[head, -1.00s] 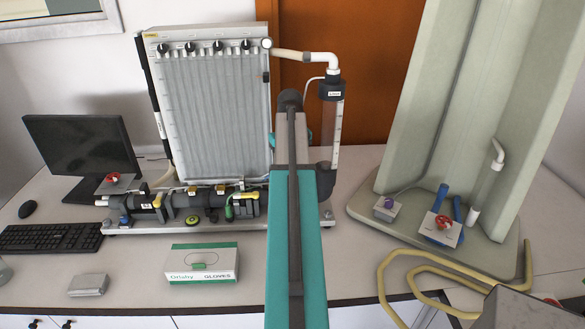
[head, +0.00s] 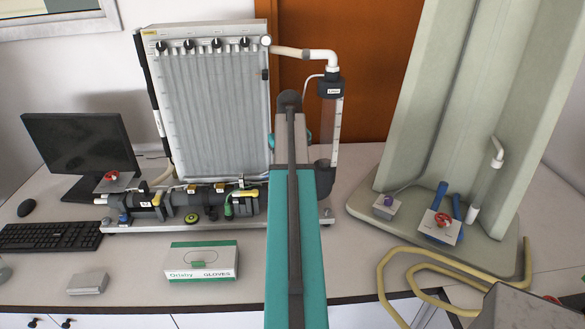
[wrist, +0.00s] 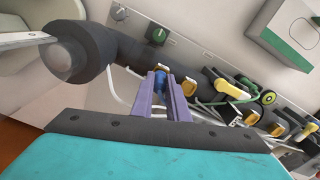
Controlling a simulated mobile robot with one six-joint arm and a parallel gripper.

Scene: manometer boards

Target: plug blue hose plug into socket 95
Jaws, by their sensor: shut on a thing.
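In the wrist view my gripper (wrist: 162,88) has its two purple fingers closed on the blue hose plug (wrist: 160,79), of which only a small blue part shows between the fingertips. The fingertips are close to the black pipework at the foot of the manometer board (head: 213,110). Small labelled fittings, one of them an orange-labelled fitting (wrist: 190,88), sit along this pipework. No number 95 can be read, so I cannot tell which one is the socket. In the head view my arm hides the gripper and the plug.
A thick black pipe elbow (wrist: 75,52) is close on the left in the wrist view. Yellow-handled valves (wrist: 230,88) stand to the right. A glove box (head: 203,262) lies in front of the board. A clear vertical tube (head: 331,120) stands right of my arm.

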